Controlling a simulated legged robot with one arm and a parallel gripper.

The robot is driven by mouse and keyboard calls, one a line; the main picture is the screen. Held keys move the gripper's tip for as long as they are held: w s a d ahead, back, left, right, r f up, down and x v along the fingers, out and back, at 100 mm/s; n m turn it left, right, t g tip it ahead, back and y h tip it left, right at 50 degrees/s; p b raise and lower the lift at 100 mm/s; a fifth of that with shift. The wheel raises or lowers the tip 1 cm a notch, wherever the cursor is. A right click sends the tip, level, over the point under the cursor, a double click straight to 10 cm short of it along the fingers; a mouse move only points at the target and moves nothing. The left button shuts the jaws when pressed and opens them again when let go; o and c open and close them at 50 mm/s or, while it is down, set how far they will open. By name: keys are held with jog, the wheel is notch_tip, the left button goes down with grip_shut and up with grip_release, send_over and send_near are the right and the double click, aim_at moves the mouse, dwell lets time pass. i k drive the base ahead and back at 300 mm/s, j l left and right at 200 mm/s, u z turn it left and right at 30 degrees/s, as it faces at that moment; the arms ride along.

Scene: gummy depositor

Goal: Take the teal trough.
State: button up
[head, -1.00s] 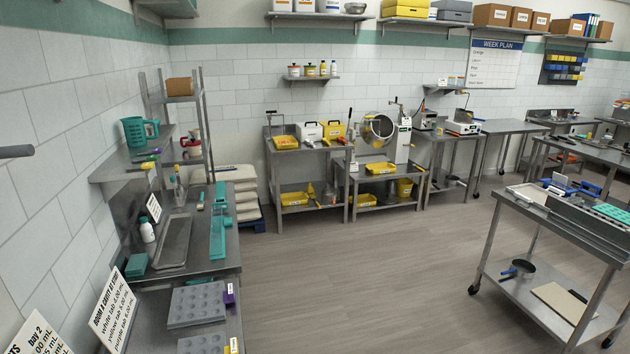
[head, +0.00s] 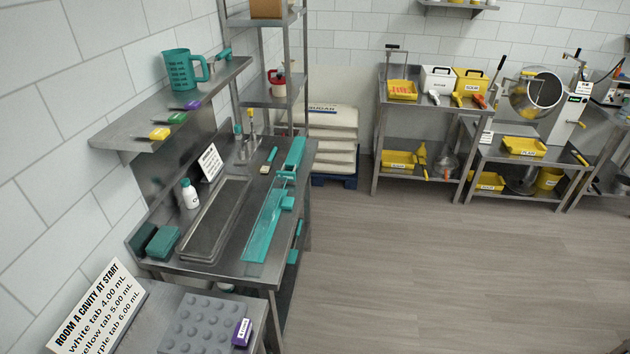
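A long, narrow teal piece (head: 264,228) that looks like the trough lies lengthwise along the right edge of the steel table (head: 222,264). A teal part with a small block (head: 287,203) sits at its middle, and another teal length (head: 293,155) continues toward the far end. I cannot tell whether these are one piece. My gripper is not in view.
On the table, left of the teal piece, are a long grey tray (head: 214,222), a teal box (head: 162,241) and a white bottle (head: 190,194). A shelf (head: 133,127) with a teal jug (head: 182,70) overhangs the left side. The floor (head: 400,265) right of the table is clear.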

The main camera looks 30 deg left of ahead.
aim_at(255, 250)
jog(key=i+l, duration=0.1)
jog(key=i, duration=1.85)
jog(key=i+u, duration=0.1)
jog(key=u, duration=0.35)
jog(key=i+u, duration=0.1)
jog(key=u, duration=0.3)
jog(key=i+u, duration=0.1)
jog(key=u, duration=0.35)
jog(key=l+u, duration=0.1)
jog(key=u, duration=2.75)
jog(key=l, duration=0.1)
